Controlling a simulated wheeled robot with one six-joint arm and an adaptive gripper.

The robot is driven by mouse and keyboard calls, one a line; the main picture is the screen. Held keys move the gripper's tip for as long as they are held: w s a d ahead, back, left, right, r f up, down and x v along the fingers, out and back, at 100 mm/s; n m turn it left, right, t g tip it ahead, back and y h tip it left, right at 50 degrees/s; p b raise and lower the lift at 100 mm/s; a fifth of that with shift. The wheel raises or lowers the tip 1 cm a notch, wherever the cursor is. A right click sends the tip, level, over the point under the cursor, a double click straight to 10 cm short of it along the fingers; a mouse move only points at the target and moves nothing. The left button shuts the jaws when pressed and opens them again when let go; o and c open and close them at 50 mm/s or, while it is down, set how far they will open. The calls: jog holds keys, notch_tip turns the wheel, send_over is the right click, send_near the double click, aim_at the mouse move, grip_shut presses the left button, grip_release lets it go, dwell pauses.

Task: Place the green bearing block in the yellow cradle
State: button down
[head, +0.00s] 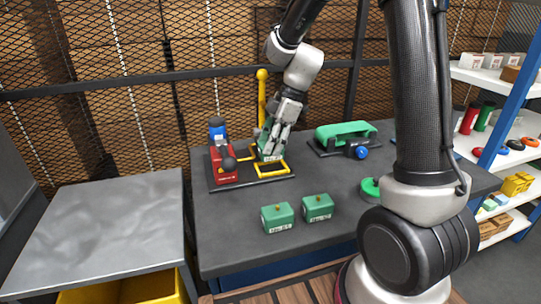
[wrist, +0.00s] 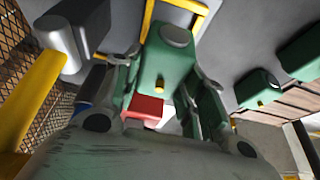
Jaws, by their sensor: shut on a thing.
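My gripper (head: 270,143) is shut on a green bearing block (wrist: 165,62), which sits between the two fingers in the wrist view. In the head view the held block (head: 272,157) is largely covered by the fingers. It is at the yellow cradle (head: 274,174), a low yellow frame on a dark plate; I cannot tell whether it rests there or hangs just above. Part of a yellow frame also shows beyond the block in the wrist view (wrist: 185,5). Two more green blocks, left (head: 277,218) and right (head: 318,207), stand on the table front.
A yellow post (head: 262,95) rises behind. A green-topped fixture (head: 345,132) stands right at the back. The dark table (head: 232,235) is bare at front left; a grey table (head: 100,225) is empty.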

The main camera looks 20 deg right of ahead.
aim_at(271, 155)
jog(key=shift+f, duration=2)
jog(key=c, duration=0.9)
grip_release()
jog(key=shift+f, duration=0.15)
jog(key=shift+o, duration=0.2)
jog(key=v, duration=1.2)
jog(key=s+d+r+m+t+h, duration=0.1)
jog(key=s+d+r+m, duration=0.1)
jog(key=s+m, duration=0.4)
jog(key=s+d+r+m+t+h, duration=0.2)
jog(key=s+d+m, duration=0.2)
jog(key=s, duration=0.6)
jog(key=s+d+r+m+t+h, duration=0.1)
jog(key=s+d+m, duration=0.3)
jog(key=s+m, duration=0.4)
jog(key=shift+r+h, duration=0.3)
jog(key=shift+r, duration=0.5)
